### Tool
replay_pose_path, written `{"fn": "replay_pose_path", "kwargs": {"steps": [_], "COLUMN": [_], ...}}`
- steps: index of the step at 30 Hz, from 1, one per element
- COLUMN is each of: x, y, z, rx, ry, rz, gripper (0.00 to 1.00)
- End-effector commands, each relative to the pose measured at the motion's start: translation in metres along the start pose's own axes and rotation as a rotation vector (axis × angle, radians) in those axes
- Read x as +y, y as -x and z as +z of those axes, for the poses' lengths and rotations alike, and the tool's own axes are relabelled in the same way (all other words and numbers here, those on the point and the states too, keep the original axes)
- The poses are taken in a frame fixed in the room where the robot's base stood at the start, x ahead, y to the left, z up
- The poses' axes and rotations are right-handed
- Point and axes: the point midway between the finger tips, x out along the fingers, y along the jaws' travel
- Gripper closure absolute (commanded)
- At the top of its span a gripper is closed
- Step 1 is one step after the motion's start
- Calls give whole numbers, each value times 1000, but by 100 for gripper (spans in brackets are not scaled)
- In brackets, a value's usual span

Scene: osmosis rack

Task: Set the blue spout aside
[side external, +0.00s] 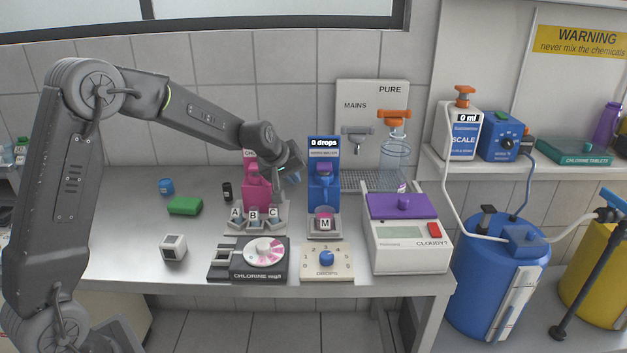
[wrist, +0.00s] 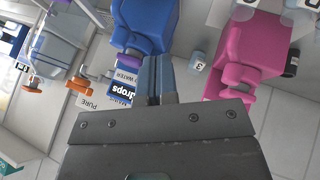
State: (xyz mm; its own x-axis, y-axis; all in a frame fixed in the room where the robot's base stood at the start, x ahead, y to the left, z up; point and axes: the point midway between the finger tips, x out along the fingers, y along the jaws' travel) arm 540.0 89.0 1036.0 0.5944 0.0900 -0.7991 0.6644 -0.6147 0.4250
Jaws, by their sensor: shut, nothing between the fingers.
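The blue dispenser (side external: 323,190) stands upright on the counter under a "0 drops" sign, with a purple part near its top. It shows inverted at the top of the wrist view (wrist: 147,22). I cannot make out a separate blue spout for certain. A small blue piece (side external: 166,187) lies on the counter at the left. My gripper (side external: 291,178) is shut and empty, in front of the pink dispenser (side external: 257,193) and left of the blue one.
Cups A, B and C (side external: 254,223) stand below the pink dispenser and cup M (side external: 324,222) below the blue one. The chlorine dial (side external: 263,252), the knob box (side external: 326,262) and a white meter (side external: 408,243) line the front.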

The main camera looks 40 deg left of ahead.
Motion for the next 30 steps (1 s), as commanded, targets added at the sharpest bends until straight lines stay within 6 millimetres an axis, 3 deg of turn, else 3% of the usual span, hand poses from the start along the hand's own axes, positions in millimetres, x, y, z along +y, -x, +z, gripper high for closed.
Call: {"fn": "replay_pose_path", "kwargs": {"steps": [5,9,16,30], "x": [-1,20,34,36], "y": [-39,-46,-53,-54], "z": [1,0,0,0], "rx": [-2,1,1,2], "ry": [-1,-4,-2,2], "rz": [-2,3,2,0], "gripper": [100,100,100,100]}}
